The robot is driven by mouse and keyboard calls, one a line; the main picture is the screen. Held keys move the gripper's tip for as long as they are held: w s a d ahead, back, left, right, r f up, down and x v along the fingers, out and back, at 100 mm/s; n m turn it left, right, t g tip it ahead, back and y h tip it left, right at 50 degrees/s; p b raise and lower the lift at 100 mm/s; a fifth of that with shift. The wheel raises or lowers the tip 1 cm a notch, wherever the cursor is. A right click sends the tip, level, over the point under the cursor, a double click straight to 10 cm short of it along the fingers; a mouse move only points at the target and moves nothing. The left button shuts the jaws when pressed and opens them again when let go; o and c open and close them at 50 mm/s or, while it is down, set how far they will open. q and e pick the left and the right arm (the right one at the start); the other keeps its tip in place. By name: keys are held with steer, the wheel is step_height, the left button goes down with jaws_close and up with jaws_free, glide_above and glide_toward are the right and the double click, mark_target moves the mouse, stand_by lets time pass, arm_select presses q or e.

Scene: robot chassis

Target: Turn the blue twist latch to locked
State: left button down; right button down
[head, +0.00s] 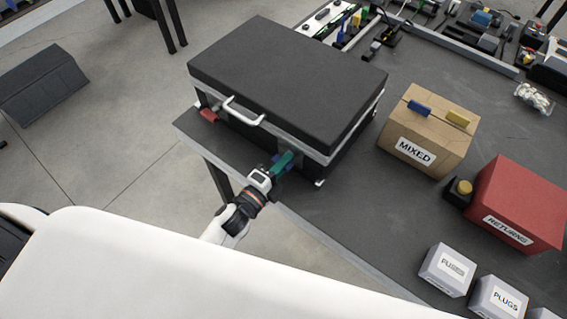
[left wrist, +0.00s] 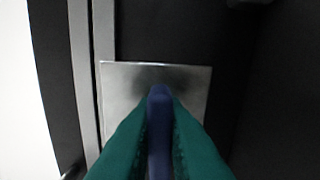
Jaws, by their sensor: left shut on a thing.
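A black case (head: 285,85) with a grey handle (head: 243,110) stands on the dark table, its lid down. A red latch (head: 208,115) is on its front at the left. The blue twist latch (head: 290,166) is on the front at the right, mostly hidden by my left gripper (head: 283,160). In the left wrist view the blue latch (left wrist: 159,115) stands out from a metal plate (left wrist: 190,80). The green fingers of my left gripper (left wrist: 160,125) are shut on it, one on each side. I cannot tell the latch's exact turn. My right gripper is not in view.
A cardboard box marked MIXED (head: 428,140) and a red RETURNS box (head: 510,205) stand right of the case. White boxes (head: 447,268) are at the lower right. Small parts and trays (head: 350,22) lie behind. The table between case and boxes is clear.

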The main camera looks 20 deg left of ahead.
arm_select(q)
steer(key=shift+m, duration=0.4)
steer(key=c, duration=1.5)
jaws_free()
steer(key=shift+s, duration=0.15)
steer(key=shift+s+a+f, duration=0.15)
steer(key=shift+s+a, duration=0.05)
steer(key=shift+s, duration=0.15)
steer(key=b+v, duration=0.3)
steer(key=v, duration=0.8)
